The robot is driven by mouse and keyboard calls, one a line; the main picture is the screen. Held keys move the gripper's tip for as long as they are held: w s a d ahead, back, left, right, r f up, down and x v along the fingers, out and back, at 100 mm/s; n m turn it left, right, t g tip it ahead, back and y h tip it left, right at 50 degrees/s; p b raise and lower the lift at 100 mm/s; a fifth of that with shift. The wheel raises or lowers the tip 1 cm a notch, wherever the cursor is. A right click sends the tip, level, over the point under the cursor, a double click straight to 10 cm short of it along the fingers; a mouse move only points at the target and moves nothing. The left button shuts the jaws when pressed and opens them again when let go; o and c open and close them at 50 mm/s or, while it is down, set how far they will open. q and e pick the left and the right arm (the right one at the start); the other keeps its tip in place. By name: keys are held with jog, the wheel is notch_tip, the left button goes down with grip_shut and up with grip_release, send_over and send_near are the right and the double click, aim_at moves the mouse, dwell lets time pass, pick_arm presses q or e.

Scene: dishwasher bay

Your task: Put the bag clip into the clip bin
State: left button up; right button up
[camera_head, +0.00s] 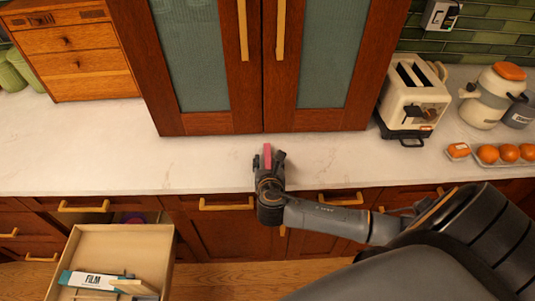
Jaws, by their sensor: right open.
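A small pink-red piece (267,153), which looks like the bag clip, shows at the tips of my right gripper (270,160) near the counter's front edge. The right gripper is open, with the piece between or just under its fingers. I cannot tell whether they touch it. The lower part of the piece is hidden by the gripper. My left gripper is not in view. I cannot make out a clip bin for certain. An open wooden drawer (98,241) at the lower left holds a film box (95,280) and a few light wooden pieces.
A wooden cabinet with glass doors (262,60) stands behind the gripper. A small drawer chest (75,50) is at the back left. The counter's left part (70,150) is clear.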

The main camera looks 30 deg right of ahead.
jog(key=shift+w+d+f, duration=0.25)
jog(key=shift+w+d, duration=0.05)
jog(key=shift+w, duration=0.1)
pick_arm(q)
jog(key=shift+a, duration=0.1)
pick_arm(e)
jog(key=shift+c, duration=0.2)
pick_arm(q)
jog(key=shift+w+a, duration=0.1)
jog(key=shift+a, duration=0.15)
pick_arm(e)
grip_shut()
jog(key=shift+r, duration=0.1)
jog(key=shift+r, duration=0.6)
pick_arm(q)
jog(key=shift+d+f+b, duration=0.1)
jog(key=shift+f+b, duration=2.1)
jog(key=shift+b, duration=0.05)
pick_arm(e)
jog(key=s+a+r, duration=1.1)
jog(key=a+r, duration=0.2)
jog(key=shift+a+n, duration=0.25)
jog(key=shift+n, duration=0.05)
